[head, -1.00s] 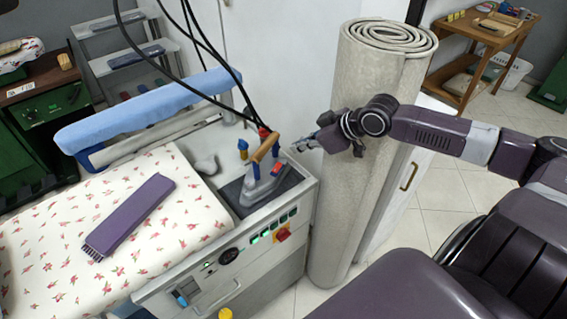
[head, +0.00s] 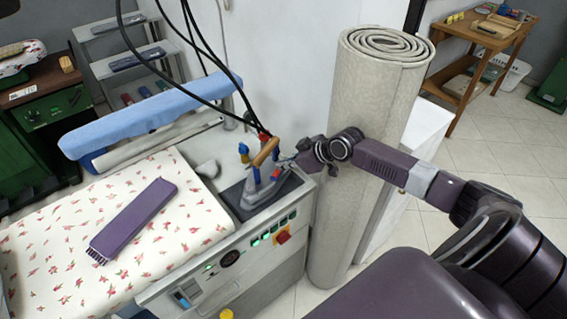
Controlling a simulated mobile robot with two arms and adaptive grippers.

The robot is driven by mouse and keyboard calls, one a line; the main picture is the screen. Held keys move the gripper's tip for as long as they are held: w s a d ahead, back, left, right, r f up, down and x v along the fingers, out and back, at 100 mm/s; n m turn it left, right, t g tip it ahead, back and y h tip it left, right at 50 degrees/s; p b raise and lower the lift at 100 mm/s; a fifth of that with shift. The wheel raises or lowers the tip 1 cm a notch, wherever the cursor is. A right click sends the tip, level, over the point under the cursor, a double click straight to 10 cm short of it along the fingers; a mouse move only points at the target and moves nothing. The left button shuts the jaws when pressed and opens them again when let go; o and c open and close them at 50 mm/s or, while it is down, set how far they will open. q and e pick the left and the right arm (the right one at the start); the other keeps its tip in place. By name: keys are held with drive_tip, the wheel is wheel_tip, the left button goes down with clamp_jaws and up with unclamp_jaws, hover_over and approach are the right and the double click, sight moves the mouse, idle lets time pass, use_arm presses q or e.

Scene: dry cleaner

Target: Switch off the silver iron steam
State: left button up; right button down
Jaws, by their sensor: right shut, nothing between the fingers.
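The silver iron (head: 263,186) with a wooden handle (head: 266,151) rests on a dark pad (head: 238,204) at the right end of the ironing station. A red part (head: 276,172) shows at its right side. My right gripper (head: 288,161) comes in from the right and is shut and empty, its tip close to the iron's right side by the red part. I cannot tell whether it touches. The steam switch itself is too small to make out. My left gripper is not in view.
A rolled beige carpet (head: 364,150) stands upright right of the station, behind my right arm. Black cables (head: 224,66) hang down to the iron. A purple brush (head: 135,220) lies on the floral ironing board (head: 60,251). Lit green switches and a red knob (head: 283,237) line the front panel.

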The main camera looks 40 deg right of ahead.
drive_tip(key=shift+f, duration=0.25)
drive_tip(key=shift+f+b, duration=0.25)
drive_tip(key=shift+b, duration=0.05)
drive_tip(key=shift+d, duration=0.1)
drive_tip(key=shift+s+a+r+p, duration=0.1)
drive_tip(key=shift+s+a+p, duration=0.35)
drive_tip(key=shift+p, duration=0.5)
drive_tip(key=shift+a, duration=0.25)
drive_tip(key=shift+w, duration=0.1)
drive_tip(key=shift+r, duration=0.1)
